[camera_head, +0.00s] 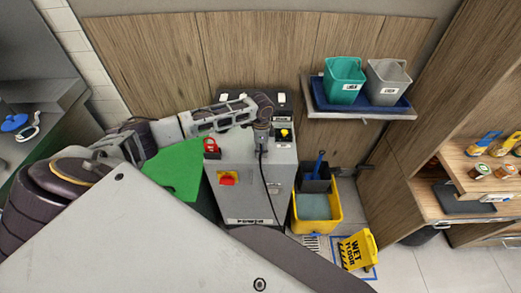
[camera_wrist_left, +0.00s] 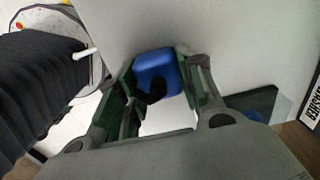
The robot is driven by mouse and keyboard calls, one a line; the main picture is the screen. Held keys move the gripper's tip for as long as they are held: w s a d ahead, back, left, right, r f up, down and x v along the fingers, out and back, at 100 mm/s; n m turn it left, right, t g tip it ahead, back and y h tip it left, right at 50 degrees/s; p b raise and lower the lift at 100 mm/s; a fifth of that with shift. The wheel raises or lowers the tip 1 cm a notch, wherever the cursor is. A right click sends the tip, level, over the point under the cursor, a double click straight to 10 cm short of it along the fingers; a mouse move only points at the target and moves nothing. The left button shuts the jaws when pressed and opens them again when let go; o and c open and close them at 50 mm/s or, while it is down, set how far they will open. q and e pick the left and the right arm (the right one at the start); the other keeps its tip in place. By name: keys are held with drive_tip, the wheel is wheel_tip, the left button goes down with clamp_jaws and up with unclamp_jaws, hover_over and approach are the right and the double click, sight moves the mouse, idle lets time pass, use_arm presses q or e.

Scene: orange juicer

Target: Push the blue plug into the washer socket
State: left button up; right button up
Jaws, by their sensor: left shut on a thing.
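My left gripper (camera_head: 262,134) is at the top of the grey power cabinet (camera_head: 238,196), with its arm reaching in from the left. In the left wrist view the fingers (camera_wrist_left: 157,80) are shut on the blue plug (camera_wrist_left: 158,70), with a dark cable (camera_wrist_left: 152,94) at its near side. A pale flat surface lies just beyond the plug. I cannot tell whether the plug touches it. In the head view the plug is hidden by the gripper, and the black cable (camera_head: 266,180) hangs down the cabinet front. I cannot make out the washer socket. My right gripper is not in view.
The cabinet carries a red padlock (camera_head: 211,146), a red knob (camera_head: 228,179) and a yellow button (camera_head: 285,133). A yellow mop bucket (camera_head: 335,212) stands close on its right, with a wet-floor sign (camera_head: 358,249) in front. A shelf above holds a green bin (camera_head: 343,80) and grey bin (camera_head: 387,84).

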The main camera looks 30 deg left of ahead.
sight(261, 147)
use_arm(q)
drive_tip(key=shift+r, duration=0.15)
drive_tip(key=shift+r, duration=4.85)
drive_tip(key=shift+d, duration=0.15)
